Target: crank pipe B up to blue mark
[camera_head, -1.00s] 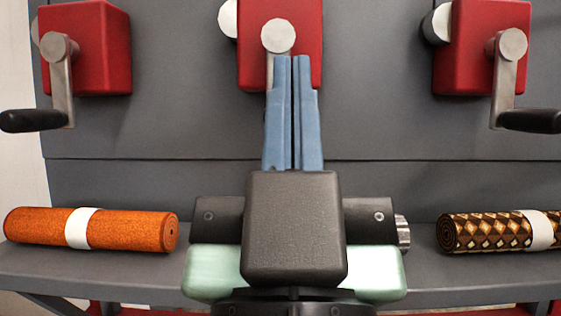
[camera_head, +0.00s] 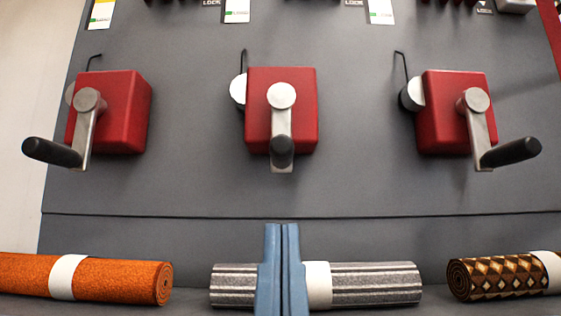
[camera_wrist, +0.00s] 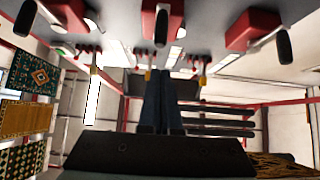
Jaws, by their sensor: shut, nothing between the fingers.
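Three red crank boxes are on the grey panel, each with a metal arm and a black handle: left (camera_head: 122,112), middle (camera_head: 300,110) and right (camera_head: 440,115). I cannot read which one belongs to pipe B, and no blue mark can be made out. The middle crank's handle (camera_head: 282,151) points out toward me, with its arm hanging down. The left handle (camera_head: 52,152) points left and the right handle (camera_head: 510,153) points right. My gripper (camera_head: 282,228) has its blue fingers closed and empty, below the middle crank and apart from it. It also shows in the wrist view (camera_wrist: 165,76).
An orange rug roll (camera_head: 115,278), a grey striped roll (camera_head: 375,283) and a brown diamond-patterned roll (camera_head: 500,276) lie along the bottom. White cards (camera_head: 237,10) hang at the panel's top. Patterned rugs (camera_wrist: 28,118) show in the wrist view.

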